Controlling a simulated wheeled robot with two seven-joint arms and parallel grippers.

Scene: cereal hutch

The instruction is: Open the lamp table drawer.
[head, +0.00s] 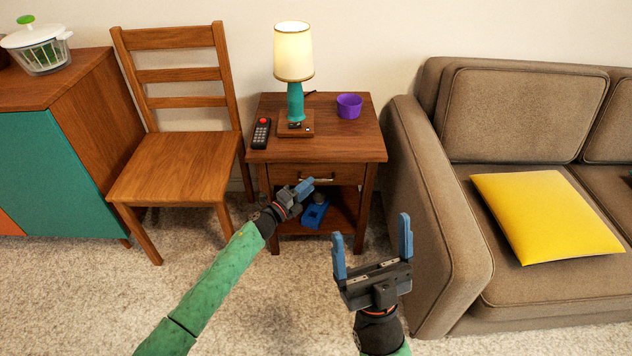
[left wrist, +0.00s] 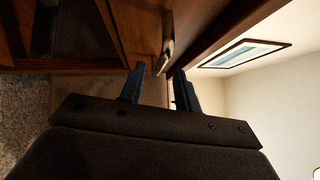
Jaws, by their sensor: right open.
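The lamp table (head: 350,146) stands between the chair and the sofa. Its drawer (head: 347,174) looks shut, with a pale metal bar handle (head: 322,180) on its front. My left gripper (head: 305,188) is just in front of the drawer, close to the handle. In the left wrist view the handle (left wrist: 168,42) lies ahead of the fingertips. The left fingers (left wrist: 158,82) stand apart with a gap between them, and I see nothing gripped. My right gripper (head: 372,248) is open and empty, in front of the table and to the right.
On the table top are a teal lamp (head: 296,100), a remote (head: 261,133) and a purple bowl (head: 349,106). A blue object (head: 315,215) is on the lower shelf. A chair (head: 175,165) stands left, the sofa (head: 430,200) right. Carpet in front is clear.

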